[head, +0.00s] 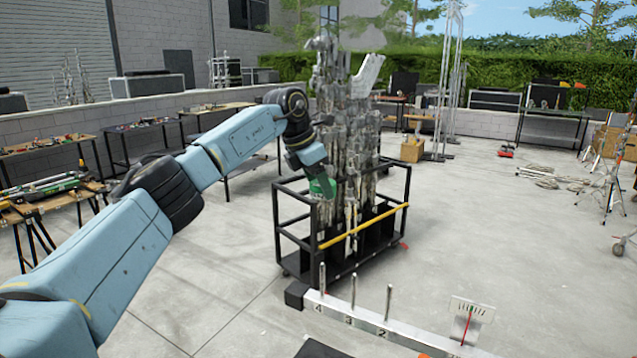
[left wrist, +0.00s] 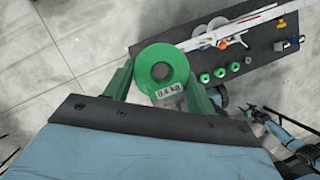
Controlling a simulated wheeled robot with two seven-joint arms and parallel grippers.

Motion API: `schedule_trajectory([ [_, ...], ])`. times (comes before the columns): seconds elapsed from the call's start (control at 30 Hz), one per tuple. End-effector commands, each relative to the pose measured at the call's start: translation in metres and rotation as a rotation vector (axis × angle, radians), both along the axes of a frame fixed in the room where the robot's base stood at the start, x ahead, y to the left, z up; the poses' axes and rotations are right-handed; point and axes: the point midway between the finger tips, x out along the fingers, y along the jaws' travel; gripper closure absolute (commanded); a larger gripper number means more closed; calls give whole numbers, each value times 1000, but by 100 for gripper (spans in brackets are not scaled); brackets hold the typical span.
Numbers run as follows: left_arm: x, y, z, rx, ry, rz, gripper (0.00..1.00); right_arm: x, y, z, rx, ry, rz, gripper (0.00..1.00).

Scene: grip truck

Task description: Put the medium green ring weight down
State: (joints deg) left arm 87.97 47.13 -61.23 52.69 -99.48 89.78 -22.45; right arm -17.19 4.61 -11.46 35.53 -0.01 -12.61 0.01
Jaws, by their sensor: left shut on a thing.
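My left gripper (head: 324,188) is shut on the green ring weight (left wrist: 160,69). In the left wrist view the ring sits between the two green fingers, with its round hole and a "0.6 kg" label showing. The ring is held in the air; in the head view it is a small green patch by the fingers, before the metal stands. A blue arm (left wrist: 283,134), seemingly my right one, shows at the lower right of the wrist view; its jaws are too small to read.
A white numbered beam with upright pegs (head: 366,318) runs along the bottom of the head view; the pegs look bare. A black cart (head: 341,256) full of metal stands is behind the gripper. Work tables line the left wall.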

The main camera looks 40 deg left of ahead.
Motion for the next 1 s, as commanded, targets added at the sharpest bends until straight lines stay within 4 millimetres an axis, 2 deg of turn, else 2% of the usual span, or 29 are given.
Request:
schedule_trajectory([
  [0.03, 0, 0, 7, -1, -4, -1, 77, 0, 1, 6, 1, 0, 0, 37],
  [0.17, 0, 0, 11, -1, -4, -1, 77, 0, 1, 10, 1, 0, 0, 37],
  [0.47, 0, -1, 10, -2, -4, -3, 77, 0, 1, 9, 1, 0, -1, 37],
  [0.57, 0, -6, 5, -1, -3, -44, 77, 0, 1, 6, 1, 0, -1, 37],
  [0.67, -1, -22, -8, -1, -2, -162, 77, 0, 1, -1, 1, 0, -1, 37],
  [0.77, -4, -48, -29, -1, 0, -363, 77, 0, 1, -12, 1, 0, -1, 37],
  [1.0, -28, -120, -96, -3, 3, -993, 77, 0, 1, -41, 1, 0, -1, 37],
])
